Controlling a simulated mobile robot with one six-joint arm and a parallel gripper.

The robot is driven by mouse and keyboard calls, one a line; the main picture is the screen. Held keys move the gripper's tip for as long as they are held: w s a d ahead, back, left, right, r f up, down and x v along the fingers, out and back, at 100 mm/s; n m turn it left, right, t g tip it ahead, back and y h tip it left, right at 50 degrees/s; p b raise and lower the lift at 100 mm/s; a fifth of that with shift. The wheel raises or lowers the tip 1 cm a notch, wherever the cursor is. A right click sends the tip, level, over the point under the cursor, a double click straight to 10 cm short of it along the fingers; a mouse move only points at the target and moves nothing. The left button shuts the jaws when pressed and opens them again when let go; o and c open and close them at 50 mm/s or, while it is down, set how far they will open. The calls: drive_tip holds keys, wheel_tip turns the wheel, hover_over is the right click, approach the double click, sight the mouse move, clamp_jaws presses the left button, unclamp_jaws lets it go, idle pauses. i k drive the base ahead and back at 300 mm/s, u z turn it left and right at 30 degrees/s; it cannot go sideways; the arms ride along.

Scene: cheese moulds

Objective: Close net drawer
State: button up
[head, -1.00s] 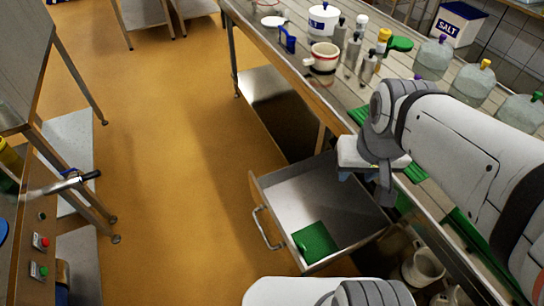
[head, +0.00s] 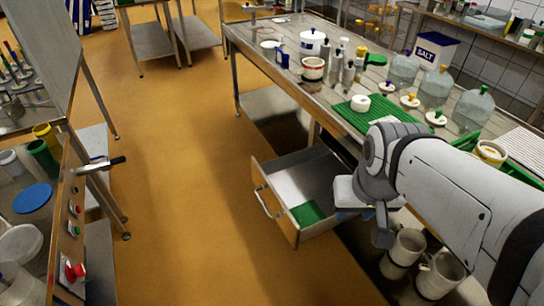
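The net drawer (head: 276,222) stands pulled out under the long worktable, in the middle of the head view. It has a metal handle (head: 262,201) on its front. A green folded item, perhaps a net (head: 308,213), lies inside near the front corner. My gripper (head: 350,212) hangs at the drawer's right side, in front of its right end in the picture. I cannot tell whether it touches the drawer. Its fingers are mostly hidden, so its opening is unclear.
The worktable (head: 281,77) carries pots, bottles, a green mat (head: 362,122) and large jars. White buckets (head: 402,252) stand below it at right. A control panel with buttons (head: 74,232) stands at left. The orange floor (head: 190,190) between is clear.

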sight(286, 182)
drive_tip(key=u, duration=0.45)
drive_tip(key=i, duration=1)
drive_tip(key=u, duration=0.4)
drive_tip(key=k, duration=1)
drive_tip(key=z, duration=0.45)
drive_tip(key=i, duration=1)
